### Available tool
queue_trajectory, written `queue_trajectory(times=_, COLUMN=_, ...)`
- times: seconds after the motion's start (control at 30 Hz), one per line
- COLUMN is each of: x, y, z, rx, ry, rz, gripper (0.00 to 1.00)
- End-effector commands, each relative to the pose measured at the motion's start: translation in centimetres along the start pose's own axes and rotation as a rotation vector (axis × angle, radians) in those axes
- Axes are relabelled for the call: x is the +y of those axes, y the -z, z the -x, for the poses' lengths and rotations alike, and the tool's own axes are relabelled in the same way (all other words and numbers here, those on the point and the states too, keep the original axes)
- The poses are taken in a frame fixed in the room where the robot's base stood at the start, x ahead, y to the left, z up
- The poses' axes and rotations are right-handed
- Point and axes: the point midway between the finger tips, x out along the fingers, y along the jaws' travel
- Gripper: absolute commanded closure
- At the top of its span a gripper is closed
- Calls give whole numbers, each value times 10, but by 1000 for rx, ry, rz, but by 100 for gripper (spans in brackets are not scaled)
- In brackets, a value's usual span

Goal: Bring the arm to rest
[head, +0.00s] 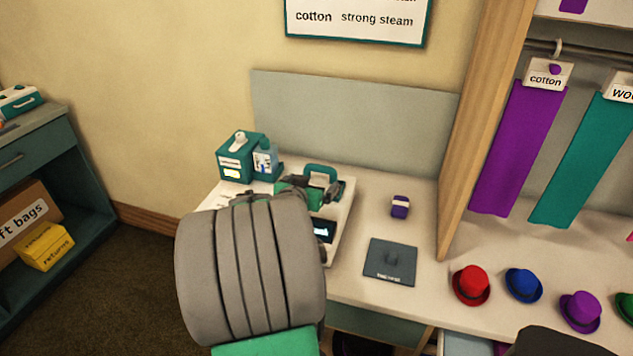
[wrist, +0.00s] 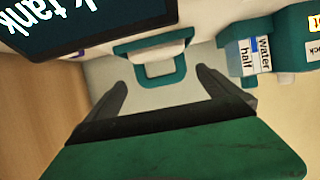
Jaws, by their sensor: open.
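My gripper (wrist: 160,82) is open in the wrist view, its two dark fingers spread with nothing between them. In the head view my gripper (head: 303,188) is over the machine on the counter, near the teal handle (head: 321,170). My grey arm link hides much of the machine. A dark screen (wrist: 75,20) fills the upper left of the wrist view, reading partly "k tank".
A teal box (head: 236,160) and a bottle labelled water (wrist: 245,57) stand beside the machine. A small purple item (head: 400,206), a dark pad (head: 390,270) and several hats (head: 470,284) lie to the right. A wooden upright (head: 485,120) rises behind. Open floor lies left.

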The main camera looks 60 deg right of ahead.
Motion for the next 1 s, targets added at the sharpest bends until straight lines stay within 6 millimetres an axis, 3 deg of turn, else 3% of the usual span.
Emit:
queue_trajectory(times=0.1, x=0, y=0, z=9, rx=0, ry=-1, rz=0, gripper=0)
queue_trajectory(times=0.47, x=0, y=0, z=10, rx=-2, ry=1, rz=0, gripper=0)
queue_trajectory(times=0.57, x=-19, y=-3, z=20, rx=-34, ry=37, rz=14, gripper=0)
queue_trajectory(times=0.6, x=-34, y=-6, z=30, rx=-64, ry=69, rz=29, gripper=0)
queue_trajectory(times=0.67, x=-66, y=-16, z=52, rx=-129, ry=138, rz=66, gripper=0)
queue_trajectory(times=0.77, x=-124, y=-42, z=111, rx=-270, ry=290, rz=174, gripper=0)
queue_trajectory(times=0.9, x=-178, y=-85, z=216, rx=-459, ry=517, rz=391, gripper=0)
queue_trajectory(times=0.97, x=-189, y=-103, z=265, rx=-529, ry=615, rz=503, gripper=0)
queue_trajectory(times=1.0, x=-192, y=-115, z=298, rx=-573, ry=681, rz=588, gripper=0)
